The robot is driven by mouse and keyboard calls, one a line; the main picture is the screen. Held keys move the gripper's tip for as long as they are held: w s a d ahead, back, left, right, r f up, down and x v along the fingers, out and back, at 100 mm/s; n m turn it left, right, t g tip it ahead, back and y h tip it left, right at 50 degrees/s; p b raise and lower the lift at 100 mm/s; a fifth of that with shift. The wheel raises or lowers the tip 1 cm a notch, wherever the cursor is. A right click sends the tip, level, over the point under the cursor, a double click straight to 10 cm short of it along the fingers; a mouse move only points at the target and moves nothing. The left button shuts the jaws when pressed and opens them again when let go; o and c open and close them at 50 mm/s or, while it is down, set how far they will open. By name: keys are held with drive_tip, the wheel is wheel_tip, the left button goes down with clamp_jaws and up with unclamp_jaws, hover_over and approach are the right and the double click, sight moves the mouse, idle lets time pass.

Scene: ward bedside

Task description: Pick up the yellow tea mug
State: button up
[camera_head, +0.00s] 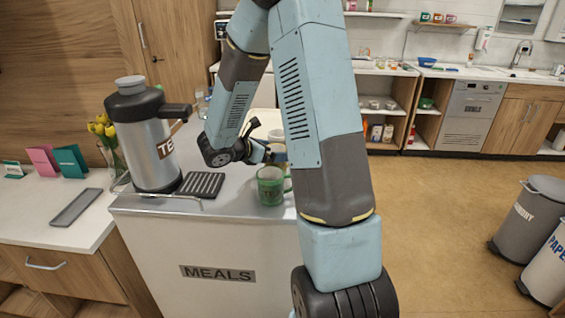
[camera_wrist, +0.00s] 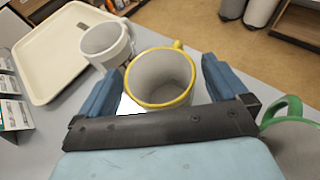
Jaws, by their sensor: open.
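The yellow tea mug (camera_wrist: 160,82), white-grey with a yellow rim and a yellow handle at its far side, stands upright in the wrist view. My gripper (camera_wrist: 163,66) is open, with one blue finger on each side of the mug. Whether the fingers touch it cannot be told. In the head view my gripper (camera_head: 268,153) is small and partly hidden by my arm, over the counter beyond the green mug; the yellow mug is hard to make out there.
A white mug (camera_wrist: 104,42) stands close to the left finger, beside a cream tray (camera_wrist: 58,50). A green mug (camera_wrist: 296,130) is near on the right. In the head view a tea urn (camera_head: 150,150) and drip grille (camera_head: 201,185) stand left on the meals counter (camera_head: 225,232).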

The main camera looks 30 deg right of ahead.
drive_tip(key=shift+x, duration=1.1)
drive_tip(key=shift+c, duration=0.3)
drive_tip(key=c, duration=1)
